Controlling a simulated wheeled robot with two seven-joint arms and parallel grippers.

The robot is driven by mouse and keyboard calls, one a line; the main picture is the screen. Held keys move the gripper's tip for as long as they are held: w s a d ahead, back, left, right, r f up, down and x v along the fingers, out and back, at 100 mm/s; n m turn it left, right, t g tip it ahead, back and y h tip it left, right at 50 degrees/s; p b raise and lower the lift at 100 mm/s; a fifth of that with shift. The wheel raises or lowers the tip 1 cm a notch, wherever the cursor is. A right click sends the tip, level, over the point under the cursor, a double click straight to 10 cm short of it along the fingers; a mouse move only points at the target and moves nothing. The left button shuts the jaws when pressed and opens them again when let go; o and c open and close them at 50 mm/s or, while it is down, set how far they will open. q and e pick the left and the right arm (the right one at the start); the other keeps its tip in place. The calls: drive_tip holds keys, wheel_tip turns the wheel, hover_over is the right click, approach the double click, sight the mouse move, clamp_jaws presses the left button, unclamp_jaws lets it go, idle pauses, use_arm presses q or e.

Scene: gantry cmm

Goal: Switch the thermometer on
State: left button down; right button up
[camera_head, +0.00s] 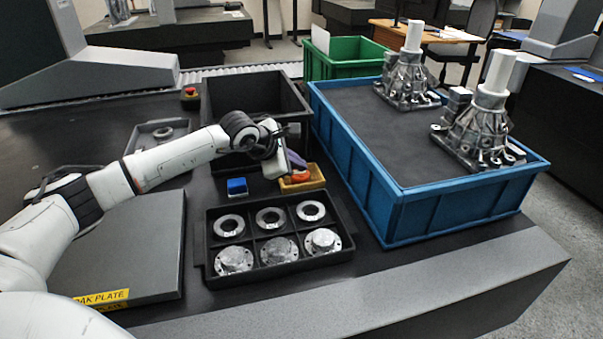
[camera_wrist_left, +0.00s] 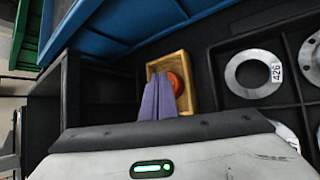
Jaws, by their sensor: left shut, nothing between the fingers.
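A small orange-red object (camera_head: 299,177), which may be the thermometer, lies in a shallow yellow-brown wooden tray (camera_head: 316,183) behind the parts tray. In the left wrist view the object (camera_wrist_left: 176,82) is partly hidden behind my fingers, inside the wooden tray (camera_wrist_left: 184,58). I cannot make out a switch or display on it. My left gripper (camera_head: 299,164) is shut and empty, with its purple fingers pointing down at the wooden tray. In the left wrist view the closed fingertips (camera_wrist_left: 158,80) are just beside the object; I cannot tell whether they touch it. My right gripper is not in view.
A black parts tray (camera_head: 345,250) with metal rings and flanged discs stands in front. A blue block (camera_head: 237,187) sits left of the wooden tray. A large blue crate (camera_head: 400,215) with castings is close on the right, and a black bin (camera_head: 205,105) is behind.

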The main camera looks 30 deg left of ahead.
sight(298, 178)
use_arm(q)
drive_tip(key=shift+r, duration=0.15)
drive_tip(key=shift+r+p, duration=0.4)
drive_tip(key=shift+r, duration=0.2)
wheel_tip(298, 178, up, 5)
drive_tip(key=p, duration=0.2)
drive_tip(key=shift+f+p, duration=0.15)
drive_tip(key=shift+p, duration=0.25)
